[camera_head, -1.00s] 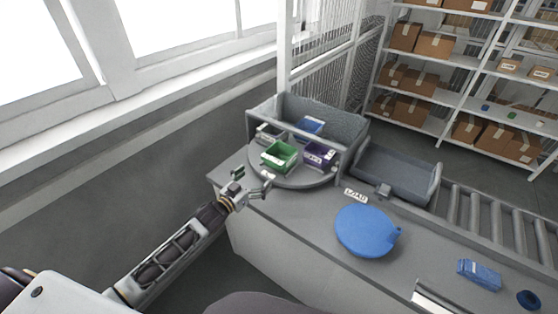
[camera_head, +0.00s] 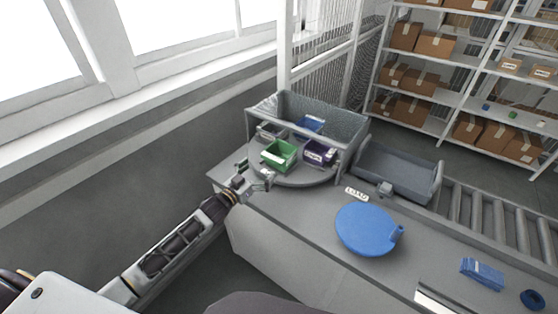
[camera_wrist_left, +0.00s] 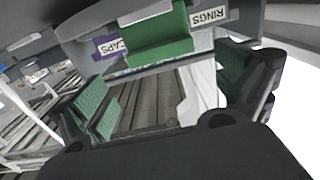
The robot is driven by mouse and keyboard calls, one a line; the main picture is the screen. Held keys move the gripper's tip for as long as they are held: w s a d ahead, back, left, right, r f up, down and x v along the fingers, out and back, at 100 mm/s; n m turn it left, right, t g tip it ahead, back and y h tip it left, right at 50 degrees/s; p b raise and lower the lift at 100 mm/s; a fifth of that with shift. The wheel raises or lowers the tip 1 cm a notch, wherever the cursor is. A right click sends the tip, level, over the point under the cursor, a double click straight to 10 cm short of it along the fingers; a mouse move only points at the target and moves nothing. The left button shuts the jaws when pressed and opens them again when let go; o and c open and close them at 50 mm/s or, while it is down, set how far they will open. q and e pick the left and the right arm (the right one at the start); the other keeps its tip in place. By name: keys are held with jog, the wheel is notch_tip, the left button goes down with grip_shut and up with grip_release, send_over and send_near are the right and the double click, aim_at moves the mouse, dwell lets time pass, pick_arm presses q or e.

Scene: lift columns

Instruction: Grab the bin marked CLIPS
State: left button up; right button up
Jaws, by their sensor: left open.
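A round grey turntable (camera_head: 295,181) carries small open bins. A green bin (camera_head: 279,155) stands at its front, a purple bin (camera_head: 319,154) at right, a blue bin (camera_head: 309,125) at the back and a grey bin (camera_head: 268,131) at left. I can read CLIPS nowhere. My left gripper (camera_head: 257,179) is open and empty, just short of the green bin.
A grey walled tub (camera_head: 345,128) stands behind the turntable. A grey tray (camera_head: 395,177) is beside a roller conveyor (camera_head: 490,218). A blue round lid (camera_head: 362,230) and blue packet (camera_head: 482,272) lie on the counter. A wall with windows runs along the left.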

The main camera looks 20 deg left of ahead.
aim_at(271, 160)
pick_arm(q)
jog(key=shift+b+x, duration=1.4)
jog(key=shift+x, duration=1.25)
jog(key=shift+w+d+f, duration=0.15)
jog(key=shift+w, duration=0.3)
pick_arm(e)
jog(key=f, duration=0.1)
jog(key=d+f, duration=0.1)
jog(key=f, duration=0.1)
jog(key=shift+w+d+f, duration=0.2)
jog(key=shift+d, duration=0.2)
jog(key=shift+a, duration=0.15)
